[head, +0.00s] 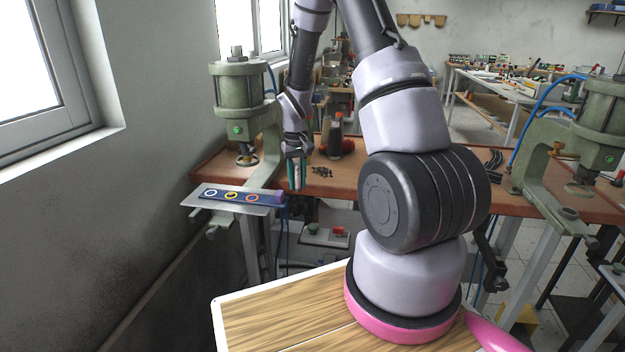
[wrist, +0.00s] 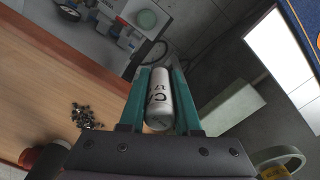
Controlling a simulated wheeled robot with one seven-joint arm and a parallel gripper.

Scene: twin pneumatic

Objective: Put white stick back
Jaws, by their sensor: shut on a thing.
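My gripper (wrist: 160,98) is shut on a white stick (wrist: 158,100), a short white cylinder with black markings, held between its two green fingers in the wrist view. In the head view my gripper (head: 297,172) hangs in front of the wooden bench's edge, to the right of the left green press. The stick is mostly hidden by the fingers there. A blue strip with several coloured rings (head: 232,195) lies on a metal plate to the left of my gripper.
The left green press (head: 238,95) stands close to the left of my arm. Small dark parts (head: 321,172) lie on the wooden bench (head: 345,185), with dark bottles (head: 336,138) behind them. A second green press (head: 590,125) stands at the right.

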